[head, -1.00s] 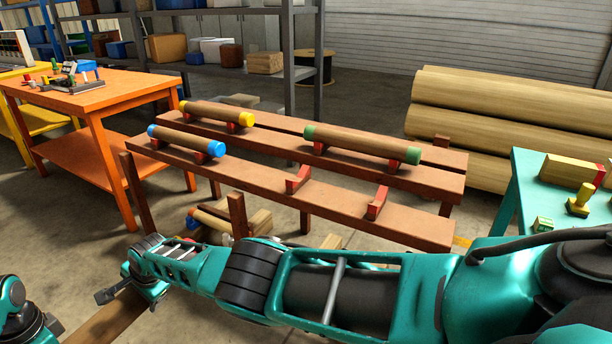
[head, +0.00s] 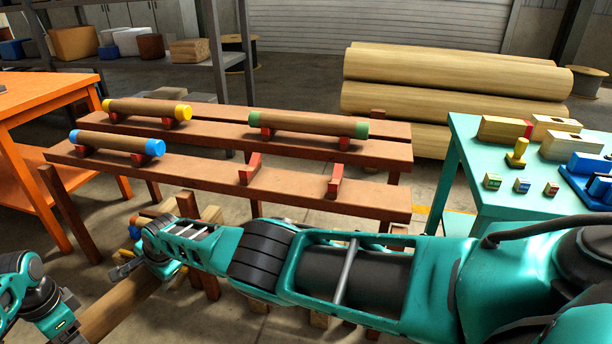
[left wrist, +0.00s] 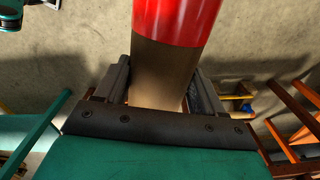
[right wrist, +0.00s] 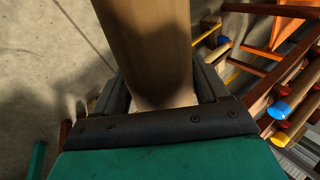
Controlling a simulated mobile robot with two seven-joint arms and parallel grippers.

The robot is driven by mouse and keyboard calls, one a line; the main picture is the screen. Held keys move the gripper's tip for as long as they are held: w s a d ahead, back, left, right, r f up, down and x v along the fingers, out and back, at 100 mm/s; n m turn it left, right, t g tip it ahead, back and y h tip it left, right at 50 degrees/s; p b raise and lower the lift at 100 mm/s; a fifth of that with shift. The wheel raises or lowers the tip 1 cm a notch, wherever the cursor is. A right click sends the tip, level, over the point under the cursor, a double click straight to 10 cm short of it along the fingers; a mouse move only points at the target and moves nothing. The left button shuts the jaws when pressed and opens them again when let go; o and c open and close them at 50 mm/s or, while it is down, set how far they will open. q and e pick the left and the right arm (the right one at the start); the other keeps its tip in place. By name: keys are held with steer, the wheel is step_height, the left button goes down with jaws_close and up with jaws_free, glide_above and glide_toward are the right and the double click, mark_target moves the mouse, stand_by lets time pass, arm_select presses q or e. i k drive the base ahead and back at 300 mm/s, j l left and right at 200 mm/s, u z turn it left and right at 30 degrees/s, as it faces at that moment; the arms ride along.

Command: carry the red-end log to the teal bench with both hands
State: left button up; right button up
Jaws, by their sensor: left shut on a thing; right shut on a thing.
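The red-end log (head: 118,308) shows in the head view as a brown length low at the left, partly hidden by my arms. In the left wrist view its red end (left wrist: 170,18) sticks out beyond my left gripper (left wrist: 162,80), which is shut around the brown wood. In the right wrist view my right gripper (right wrist: 158,85) is shut on the brown log, with no coloured end showing. The log is held off the floor between both hands. The teal bench (head: 470,150) stands at the right in the head view, apart from the log.
A brown rack (head: 300,194) holds a blue-end log (head: 115,141), a yellow-end log (head: 147,108) and a green-end log (head: 305,123); two front cradles are empty. The bench carries blocks, a yellow stamp-like piece (head: 516,153) and a blue tool (head: 588,180). An orange table (head: 45,92) stands left.

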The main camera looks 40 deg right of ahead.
mark_target(292, 175)
steer(key=i+j+z, duration=0.2)
steer(key=j+z, duration=0.15)
steer(key=z, duration=0.15)
steer(key=i+j+z, duration=0.1)
steer(key=j+z, duration=0.35)
steer(key=i+j+z, duration=0.1)
steer(key=j+z, duration=0.2)
steer(key=z, duration=0.2)
steer(key=i+j+z, duration=0.15)
steer(key=j+z, duration=0.2)
steer(key=i+j+z, duration=0.2)
steer(key=j+z, duration=0.15)
steer(key=j, duration=0.25)
steer(key=i+j+z, duration=0.2)
steer(key=j, duration=0.15)
steer(key=j+z, duration=0.2)
steer(key=j, duration=0.15)
steer(key=i+j, duration=0.25)
steer(key=i, duration=0.2)
